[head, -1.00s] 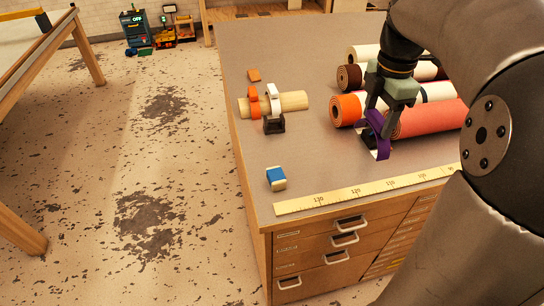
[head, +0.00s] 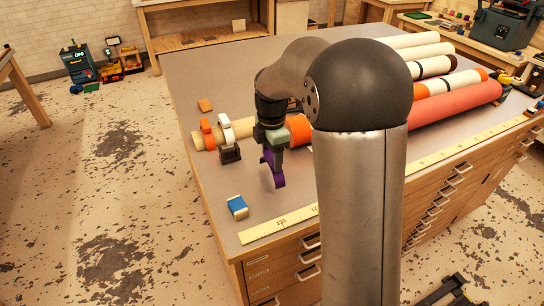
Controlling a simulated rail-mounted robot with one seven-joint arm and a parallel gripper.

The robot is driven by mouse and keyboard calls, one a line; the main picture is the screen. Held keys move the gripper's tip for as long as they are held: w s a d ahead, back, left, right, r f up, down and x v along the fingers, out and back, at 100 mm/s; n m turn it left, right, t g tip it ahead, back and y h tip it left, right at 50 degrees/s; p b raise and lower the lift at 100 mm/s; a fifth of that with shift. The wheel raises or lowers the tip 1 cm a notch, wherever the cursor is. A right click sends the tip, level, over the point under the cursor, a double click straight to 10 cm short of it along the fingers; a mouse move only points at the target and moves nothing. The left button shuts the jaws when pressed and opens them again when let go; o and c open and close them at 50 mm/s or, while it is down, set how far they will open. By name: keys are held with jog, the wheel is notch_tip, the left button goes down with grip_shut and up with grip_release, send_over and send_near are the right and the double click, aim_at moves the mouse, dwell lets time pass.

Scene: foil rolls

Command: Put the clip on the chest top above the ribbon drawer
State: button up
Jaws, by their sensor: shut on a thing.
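My gripper (head: 271,150) is shut on a purple clip (head: 277,178), which hangs below the fingers over the chest top. The gap between the clip and the surface is hard to judge. The chest (head: 195,75) has a grey top and wooden drawers in its front. Labels on the drawers (head: 285,272) are too small to read, so I cannot tell which is the ribbon drawer. A measuring strip (head: 275,228) lies along the chest's front edge. My arm hides part of the top and the front.
A blue block (head: 237,207) lies near the front-left corner. Several rolls (head: 460,100) fill the right. Bare top surrounds the blue block.

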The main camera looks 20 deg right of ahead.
aim_at(272, 155)
jog(key=shift+f, duration=0.75)
jog(key=shift+s+f, duration=0.1)
jog(key=shift+f, duration=0.1)
jog(key=o, duration=1.2)
jog(key=shift+o, duration=0.2)
notch_tip(272, 155, up, 12)
jog(key=s+f+m, duration=0.5)
jog(key=s+m, duration=0.5)
jog(key=s, duration=0.3)
jog(key=s+f+m, duration=0.5)
jog(key=s+m, duration=0.5)
jog(key=s, duration=0.4)
jog(key=shift+a+t+b, duration=0.3)
jog(key=shift+a+b, duration=0.05)
